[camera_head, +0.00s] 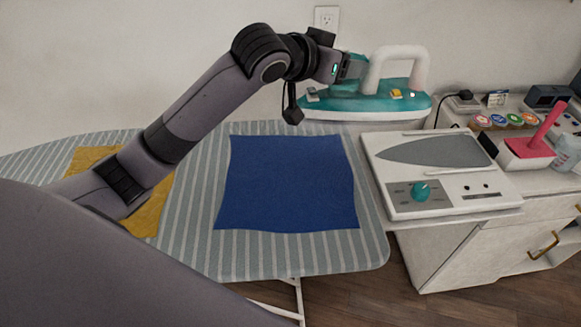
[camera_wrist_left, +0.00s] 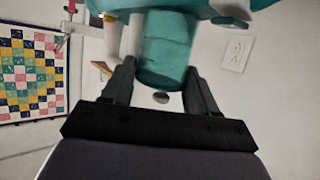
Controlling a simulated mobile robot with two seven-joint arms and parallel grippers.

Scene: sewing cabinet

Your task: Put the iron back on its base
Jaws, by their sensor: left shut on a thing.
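The teal and white iron (camera_head: 380,101) is held up in the air at the far side of the board, its soleplate roughly level. My left gripper (camera_head: 352,67) is shut on the iron near its handle end. In the left wrist view the fingers (camera_wrist_left: 160,88) flank a teal part of the iron (camera_wrist_left: 168,45). The white base (camera_head: 440,205), with a grey iron-shaped plate (camera_head: 436,152) and a teal knob, sits right of the board. The iron is above and behind the base, apart from it. My right gripper is not in view.
The striped ironing board (camera_head: 290,255) bears a blue cloth (camera_head: 288,183) and a yellow cloth (camera_head: 90,160). Right of the base, the cabinet top holds thread spools (camera_head: 498,121), a red-handled item (camera_head: 545,130) and small boxes. A wall outlet (camera_head: 327,18) is behind my gripper.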

